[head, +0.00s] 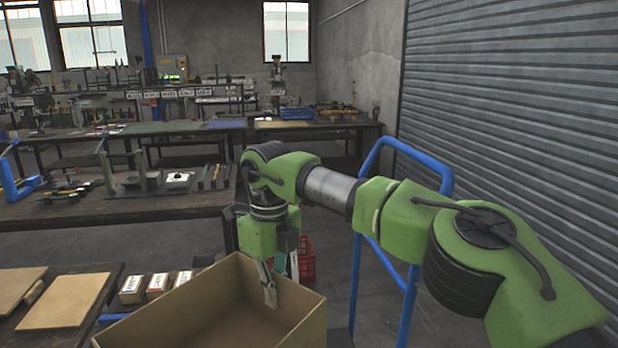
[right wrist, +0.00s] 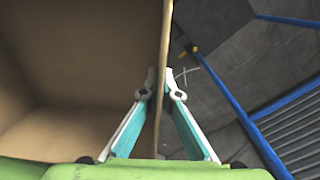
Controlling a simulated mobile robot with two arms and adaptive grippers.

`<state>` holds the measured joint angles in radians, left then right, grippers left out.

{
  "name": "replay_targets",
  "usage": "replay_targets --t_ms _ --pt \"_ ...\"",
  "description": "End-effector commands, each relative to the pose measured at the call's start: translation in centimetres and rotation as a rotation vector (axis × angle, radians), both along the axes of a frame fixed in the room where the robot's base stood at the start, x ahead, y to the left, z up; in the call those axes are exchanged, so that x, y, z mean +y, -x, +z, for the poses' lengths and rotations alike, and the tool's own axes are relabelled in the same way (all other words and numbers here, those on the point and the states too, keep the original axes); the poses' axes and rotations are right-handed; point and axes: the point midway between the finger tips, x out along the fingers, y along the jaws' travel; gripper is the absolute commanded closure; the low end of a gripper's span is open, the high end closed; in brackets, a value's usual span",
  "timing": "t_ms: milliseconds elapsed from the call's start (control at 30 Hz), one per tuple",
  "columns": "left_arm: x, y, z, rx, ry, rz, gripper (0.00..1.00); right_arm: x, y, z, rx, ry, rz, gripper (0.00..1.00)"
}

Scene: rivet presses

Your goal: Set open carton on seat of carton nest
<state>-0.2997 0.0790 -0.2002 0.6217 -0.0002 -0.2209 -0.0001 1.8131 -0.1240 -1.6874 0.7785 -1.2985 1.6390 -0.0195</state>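The open carton (head: 215,311), plain brown cardboard with its top open, fills the lower middle of the head view. Its inside shows at the left of the right wrist view (right wrist: 80,70). My right gripper (head: 270,285) reaches down at the carton's far right wall. In the right wrist view its two fingers (right wrist: 161,95) lie on either side of that wall, one inside and one outside, pinching it. The carton's underside is out of view, so I cannot tell what it rests on. I cannot make out the carton nest. My left gripper is not in view.
A blue tubular frame (head: 357,270) stands just right of the carton. A red crate (head: 306,260) is on the floor behind it. Small boxes (head: 157,284) and brown boards (head: 65,302) lie at the left. A workbench (head: 130,207) with tools stands beyond.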

Motion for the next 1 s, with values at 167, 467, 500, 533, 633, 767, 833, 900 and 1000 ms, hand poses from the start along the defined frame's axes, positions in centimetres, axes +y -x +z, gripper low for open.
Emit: replay_targets --t_ms 167,467,500,533,633,767,833,900,1000 --pt "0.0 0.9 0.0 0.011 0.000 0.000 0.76 -0.9 0.5 -0.1 0.000 -0.001 0.067 1.00" --pt "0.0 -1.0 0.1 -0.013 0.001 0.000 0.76 -2.7 1.8 -0.4 0.000 -0.001 0.222 1.00" --pt "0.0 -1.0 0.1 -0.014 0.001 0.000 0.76 -3.1 2.0 -0.5 0.001 -0.001 0.256 1.00" --pt "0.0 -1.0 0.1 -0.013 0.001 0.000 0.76 -3.5 2.3 -0.6 0.001 0.000 0.286 1.00" --pt "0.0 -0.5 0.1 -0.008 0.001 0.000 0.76 -4.9 3.2 -0.9 0.002 -0.001 0.399 1.00" --pt "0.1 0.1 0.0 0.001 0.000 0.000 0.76 -7.5 4.9 -1.4 0.001 0.000 0.615 1.00" --pt "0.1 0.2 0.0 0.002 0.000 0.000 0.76 -9.0 6.0 -1.8 0.001 -0.001 0.748 1.00" --pt "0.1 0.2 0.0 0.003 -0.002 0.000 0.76 -10.7 7.1 -2.1 0.000 -0.001 0.890 1.00" --pt "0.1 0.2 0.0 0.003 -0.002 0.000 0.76 -13.1 8.8 -2.6 0.001 0.001 1.101 1.00"
